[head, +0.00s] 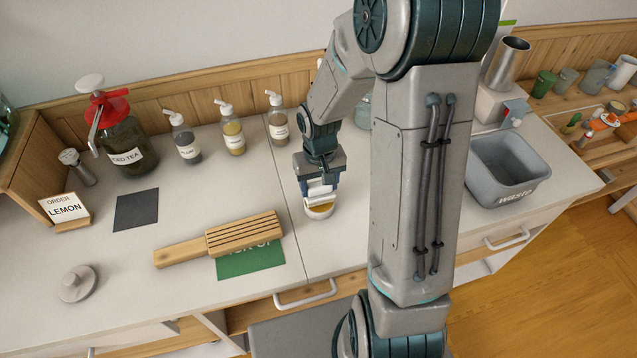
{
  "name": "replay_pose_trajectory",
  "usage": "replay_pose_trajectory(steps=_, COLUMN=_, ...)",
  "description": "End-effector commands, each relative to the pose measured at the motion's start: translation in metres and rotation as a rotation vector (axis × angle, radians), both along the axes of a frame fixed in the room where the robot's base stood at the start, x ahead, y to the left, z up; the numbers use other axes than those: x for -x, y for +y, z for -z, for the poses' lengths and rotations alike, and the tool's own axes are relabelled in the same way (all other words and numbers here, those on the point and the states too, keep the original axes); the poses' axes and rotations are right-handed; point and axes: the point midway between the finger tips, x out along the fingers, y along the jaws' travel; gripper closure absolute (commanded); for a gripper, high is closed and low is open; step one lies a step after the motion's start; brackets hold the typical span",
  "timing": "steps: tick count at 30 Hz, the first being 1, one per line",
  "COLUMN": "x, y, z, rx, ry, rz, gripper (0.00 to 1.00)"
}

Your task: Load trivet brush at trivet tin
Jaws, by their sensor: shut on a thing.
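My gripper (320,187) points down over the counter, left of my large arm link in the head view. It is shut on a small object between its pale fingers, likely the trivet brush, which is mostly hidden. Directly below is a small round pale tin (319,213) with a yellowish top, likely the trivet tin. The held thing is at or just above the tin; I cannot tell if they touch. A slatted wooden trivet (243,232) with a handle lies to the left, partly over a green mat (252,263).
Several pump bottles, including one yellow-filled (233,138), stand along the back. An iced tea jar (124,147) and lemon order card (66,209) are left. A grey lid (77,284) lies front left. A grey waste bin (507,180) is right. Counter between trivet and bottles is clear.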

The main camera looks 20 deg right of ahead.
Motion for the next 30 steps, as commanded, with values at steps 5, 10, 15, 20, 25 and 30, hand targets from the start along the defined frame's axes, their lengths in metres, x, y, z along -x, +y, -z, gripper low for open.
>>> replay_pose_trajectory(steps=5, x=0.0, y=0.0, z=0.001, rx=0.0, ry=0.0, rz=0.0, gripper=0.6)
replay_pose_trajectory(steps=10, x=0.0, y=0.0, z=0.004, rx=0.0, ry=0.0, rz=0.0, gripper=0.6)
replay_pose_trajectory(steps=15, x=0.0, y=0.0, z=0.006, rx=0.0, ry=0.0, rz=0.0, gripper=0.6)
replay_pose_trajectory(steps=20, x=0.0, y=0.0, z=0.008, rx=0.0, ry=0.0, rz=0.0, gripper=0.6)
replay_pose_trajectory(steps=25, x=0.0, y=0.0, z=0.01, rx=0.0, ry=0.0, rz=0.0, gripper=0.6)
replay_pose_trajectory(steps=30, x=0.0, y=0.0, z=0.01, rx=0.0, ry=0.0, rz=0.0, gripper=0.6)
